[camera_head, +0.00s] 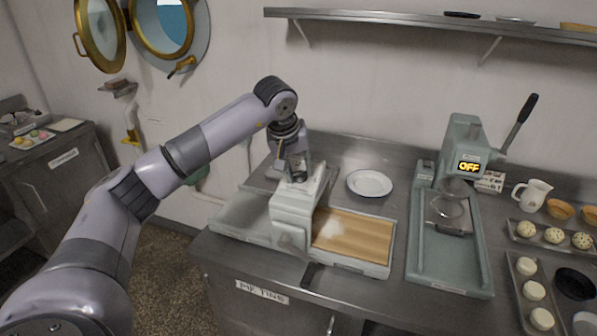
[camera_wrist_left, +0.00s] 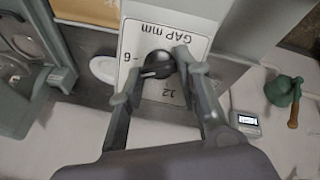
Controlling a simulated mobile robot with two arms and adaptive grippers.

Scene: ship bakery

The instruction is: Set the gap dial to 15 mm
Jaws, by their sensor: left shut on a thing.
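The gap dial shows in the left wrist view as a black round knob (camera_wrist_left: 158,64) on a white plate (camera_wrist_left: 172,30), upside down, marked "GAP mm" with "6" and "12" legible. Other marks are hidden or too small to read. A pale mark seems to lie at the knob's lower left; its exact setting is unclear. My left gripper (camera_wrist_left: 160,78) has its fingers on either side of the knob and is shut on it. In the head view my left gripper (camera_head: 296,170) is at the top of the white sheeter (camera_head: 292,215). My right gripper is not in view.
A wooden board (camera_head: 365,236) lies at the sheeter's right side. A white plate (camera_head: 369,183) sits behind it. A green press (camera_head: 463,150) reading "OFF" stands to the right, with trays of dough balls (camera_head: 553,235) beyond. A wall shelf (camera_head: 430,20) runs above.

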